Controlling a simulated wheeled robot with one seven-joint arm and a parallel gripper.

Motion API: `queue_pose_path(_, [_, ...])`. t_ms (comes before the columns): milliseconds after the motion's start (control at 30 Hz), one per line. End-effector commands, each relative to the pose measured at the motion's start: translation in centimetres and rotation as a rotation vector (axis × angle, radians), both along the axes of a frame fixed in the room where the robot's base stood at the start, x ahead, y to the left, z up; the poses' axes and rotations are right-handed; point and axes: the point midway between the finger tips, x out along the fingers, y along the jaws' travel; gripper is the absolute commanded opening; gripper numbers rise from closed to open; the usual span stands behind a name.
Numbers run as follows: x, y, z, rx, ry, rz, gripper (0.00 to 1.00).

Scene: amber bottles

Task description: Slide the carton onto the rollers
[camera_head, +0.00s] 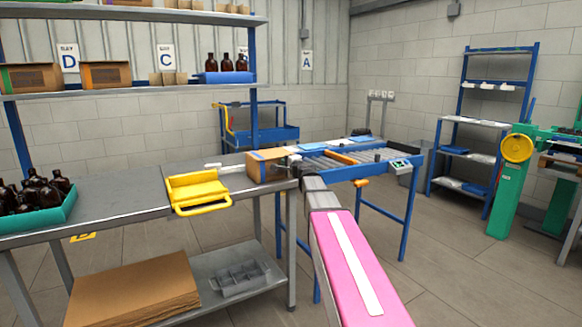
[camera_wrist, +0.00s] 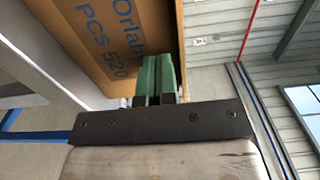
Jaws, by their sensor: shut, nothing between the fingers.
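The cardboard carton (camera_head: 262,166) sits at the right end of the grey workbench (camera_head: 110,205), just before the blue-framed roller table (camera_head: 365,158). My gripper (camera_head: 292,164) is at the carton's right side in the head view. Its green fingers (camera_wrist: 160,72) are closed together, with nothing between them. The tips overlap the carton's printed face in the picture; I cannot tell whether they touch it. The carton's far side is hidden.
A yellow hinged tool (camera_head: 200,190) lies on the bench left of the carton. A teal crate of amber bottles (camera_head: 40,220) stands at the far left. An orange bar (camera_head: 341,158) lies across the rollers. Flat cardboard (camera_head: 135,288) rests on the lower shelf.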

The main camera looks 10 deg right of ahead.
Motion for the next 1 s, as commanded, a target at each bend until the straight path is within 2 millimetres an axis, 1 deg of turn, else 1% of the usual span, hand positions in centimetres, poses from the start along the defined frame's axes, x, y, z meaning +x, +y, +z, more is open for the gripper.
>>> queue_pose_path(67, [0.5,0.1,0.0,0.000,0.000,0.000,0.00])
queue_pose_path(433, [0.8,0.2,0.0,0.000,0.000,0.000,0.00])
queue_pose_path(467, [1.0,0.3,0.0,0.000,0.000,0.000,0.00])
queue_pose_path(633, [3.5,1.0,0.0,0.000,0.000,0.001,0.00])
queue_pose_path(700, [4.1,1.2,0.0,0.000,0.000,0.001,0.00])
queue_pose_path(1000, [3.9,1.3,0.0,0.000,0.000,0.000,0.00])
